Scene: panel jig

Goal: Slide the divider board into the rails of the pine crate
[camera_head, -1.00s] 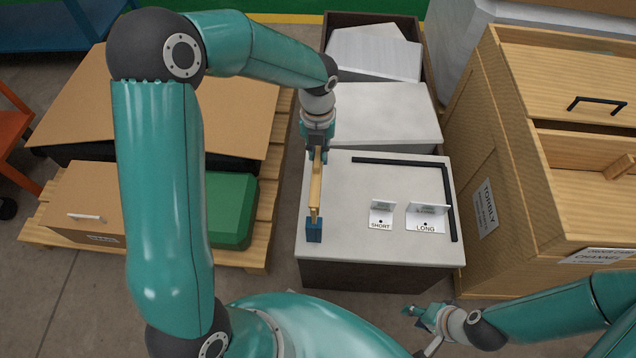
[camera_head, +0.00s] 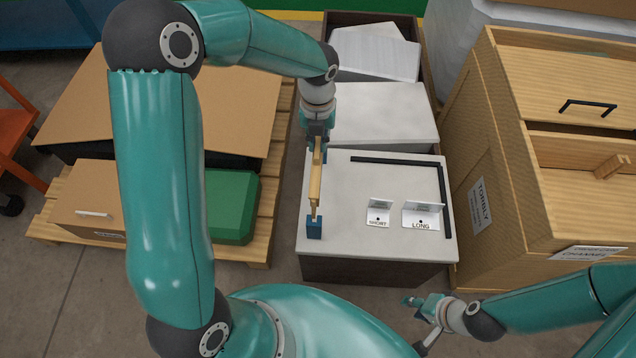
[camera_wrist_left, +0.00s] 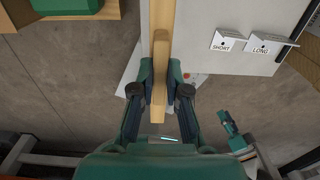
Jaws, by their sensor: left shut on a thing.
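The divider board (camera_head: 315,185) is a thin pine board, seen nearly edge-on above the left side of the grey-topped bench.
The bench (camera_head: 400,255) carries SHORT (camera_head: 378,220) and LONG (camera_head: 421,225) label brackets and a black L-shaped strip (camera_head: 444,190). A green box (camera_head: 232,208) and cartons (camera_head: 225,120) are on a pallet at left. Bare floor lies in front.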

